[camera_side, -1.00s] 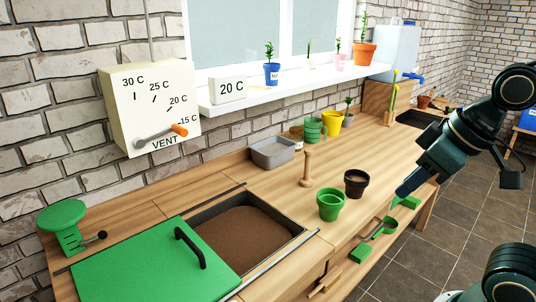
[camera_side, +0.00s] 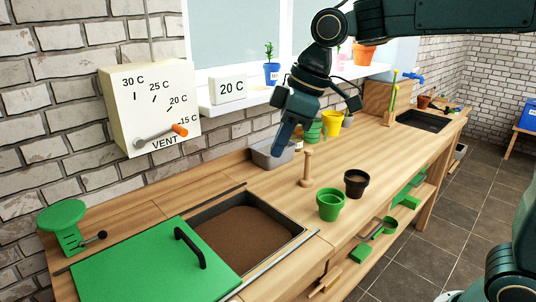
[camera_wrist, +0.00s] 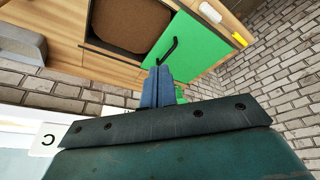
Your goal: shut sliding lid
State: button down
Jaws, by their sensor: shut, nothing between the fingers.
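The green sliding lid (camera_side: 150,262) lies on the bench at the front left, with a black bar handle (camera_side: 190,248) near its right edge. Right of the lid, the soil-filled bin (camera_side: 245,235) is open to view. My gripper (camera_side: 279,152) is shut and empty, pointing down in front of the grey tray, above and to the right of the bin. In the wrist view the gripper (camera_wrist: 157,90) points toward the lid (camera_wrist: 190,50) and its handle (camera_wrist: 167,50), apart from them in the side view; the bin's soil (camera_wrist: 130,22) shows left of the lid.
A grey tray (camera_side: 270,160) is partly hidden behind my gripper. A wooden tamper (camera_side: 307,170), a green pot (camera_side: 330,204) and a black pot (camera_side: 355,183) stand right of the bin. A green stand (camera_side: 62,225) is at the far left. The vent box (camera_side: 150,105) hangs above.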

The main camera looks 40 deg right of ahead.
jog(key=w+a+f+n+g, duration=0.2)
jog(key=w+a+f+n, duration=0.2)
jog(key=w+a+f, duration=0.35)
jog(key=n+g+y, duration=0.1)
jog(key=n, duration=0.4)
send_over(166, 269)
jog(key=d, duration=0.5)
notch_tip(166, 269, down, 8)
jog(key=shift+a, duration=0.25)
jog(key=shift+f, duration=0.15)
jog(key=x, duration=1)
jog(key=shift+s+d, duration=0.1)
jog(key=shift+d+r, duration=0.25)
jog(key=shift+d, duration=0.7)
jog(key=shift+d+r, duration=0.25)
jog(key=shift+d, duration=0.7)
